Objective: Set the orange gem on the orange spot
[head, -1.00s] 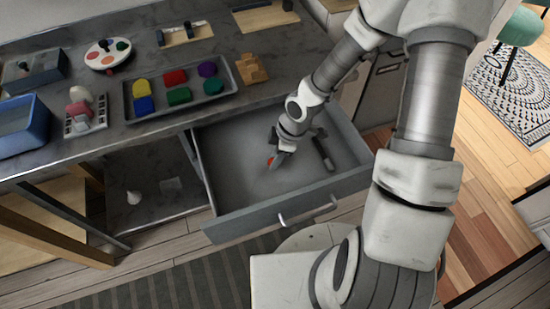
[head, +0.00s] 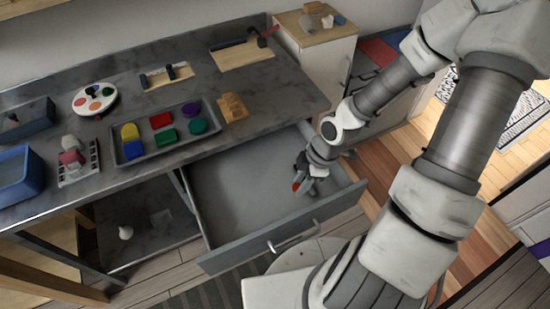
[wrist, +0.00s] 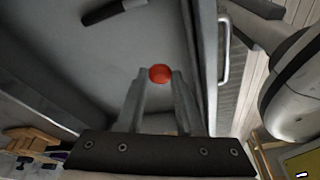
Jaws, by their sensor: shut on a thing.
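The orange gem (wrist: 160,73) is a small, round, red-orange piece. It sits between the fingertips of my gripper (wrist: 159,80), which is shut on it. In the head view a bit of the gem (head: 296,187) shows beside my gripper (head: 304,184), over the right part of the open drawer; the exact height is unclear. The white round palette (head: 81,110) lies on the counter at the upper left, far from my gripper. It bears several coloured spots. Two look orange-red, one at its left (head: 80,101) and one at its front (head: 94,106); which is the orange spot is hard to tell.
The open grey drawer (head: 235,205) juts out below the counter. A dark bar-like object (wrist: 112,12) shows in the wrist view. A grey tray of coloured blocks (head: 132,157), a wooden block piece (head: 232,108) and a blue bin (head: 18,178) stand on the counter.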

